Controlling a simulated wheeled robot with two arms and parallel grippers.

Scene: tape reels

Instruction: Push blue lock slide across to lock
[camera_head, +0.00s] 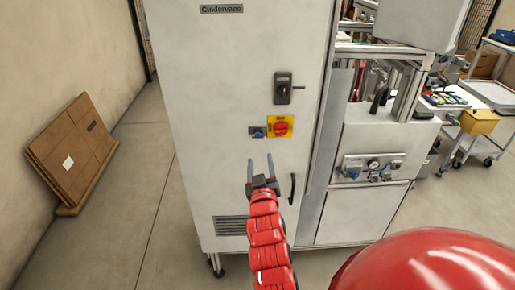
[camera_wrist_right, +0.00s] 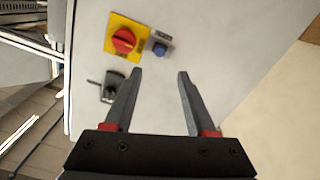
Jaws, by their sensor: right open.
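The blue lock slide (camera_head: 257,132) is a small blue piece on a grey mount on the white cabinet door. It sits just left of a red rotary switch (camera_head: 280,128) on a yellow plate. In the right wrist view the blue slide (camera_wrist_right: 160,49) shows beyond the fingertips, beside the red switch (camera_wrist_right: 124,40). My right gripper (camera_head: 260,160) is open and empty, below the slide in the head view, with its fingers pointing up toward it. It also shows in the right wrist view (camera_wrist_right: 160,75), apart from the slide. My left gripper is not in view.
A black latch handle (camera_head: 283,90) is above the switch. A dark door handle (camera_head: 292,188) and a vent (camera_head: 231,225) are lower on the cabinet (camera_head: 200,80). Flattened cardboard (camera_head: 75,150) leans on the left wall. A cart (camera_head: 465,125) stands at the right.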

